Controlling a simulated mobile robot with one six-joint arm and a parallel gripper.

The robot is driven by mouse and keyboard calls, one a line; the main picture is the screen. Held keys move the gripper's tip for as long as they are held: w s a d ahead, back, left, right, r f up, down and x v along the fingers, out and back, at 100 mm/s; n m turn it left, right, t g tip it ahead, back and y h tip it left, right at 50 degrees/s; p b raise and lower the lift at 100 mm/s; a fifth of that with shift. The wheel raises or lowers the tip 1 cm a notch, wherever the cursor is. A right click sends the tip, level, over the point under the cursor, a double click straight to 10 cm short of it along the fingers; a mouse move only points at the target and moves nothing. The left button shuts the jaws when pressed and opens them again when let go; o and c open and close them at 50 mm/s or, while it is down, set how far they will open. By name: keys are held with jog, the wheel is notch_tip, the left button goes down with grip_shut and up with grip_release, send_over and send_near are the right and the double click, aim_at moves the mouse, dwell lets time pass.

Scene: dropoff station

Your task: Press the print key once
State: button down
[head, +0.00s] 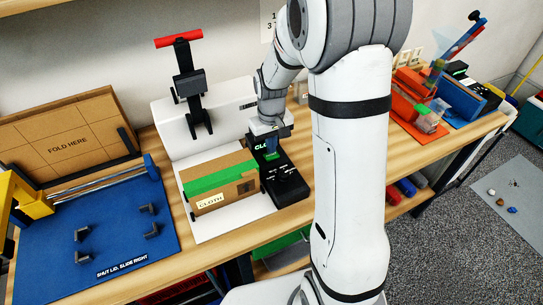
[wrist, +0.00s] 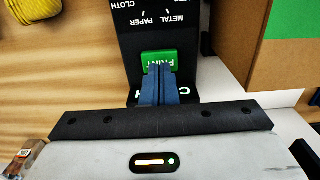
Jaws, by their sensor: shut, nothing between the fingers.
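The print key is a green key marked PRINT (wrist: 158,60) on a black label printer (head: 286,184). In the wrist view the printer's panel (wrist: 128,35) shows the words CLOTH, PAPER and METAL beyond the key. My gripper (wrist: 160,72) has its blue fingers shut together with nothing between them. The fingertips overlap the near edge of the green key in the wrist view. I cannot tell whether they touch it or hover just above it. In the head view my gripper (head: 271,150) points down over the back part of the printer, and the key is partly hidden.
A cardboard box (head: 221,183) with green tape and a CLOTH label stands left of the printer on a white board (head: 205,229). A red-handled press (head: 189,85) stands behind it. A blue fixture board (head: 120,245) lies at the left. Orange and blue bins (head: 412,92) stand at the right.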

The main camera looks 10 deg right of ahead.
jog(key=shift+f+b, duration=0.6)
jog(key=shift+f, duration=0.25)
dwell(0.4)
jog(key=shift+r+p, duration=2.4)
jog(key=shift+r, duration=1.15)
jog(key=shift+r, duration=0.1)
jog(key=s+r+m+t, duration=0.1)
jog(key=s+r, duration=0.6)
jog(key=s, duration=0.3)
jog(key=s+r+m+t, duration=0.1)
jog(key=s+r+t, duration=0.1)
jog(key=s+r, duration=0.4)
jog(key=s, duration=0.4)
jog(key=shift+s+r, duration=0.15)
jog(key=shift+r, duration=0.2)
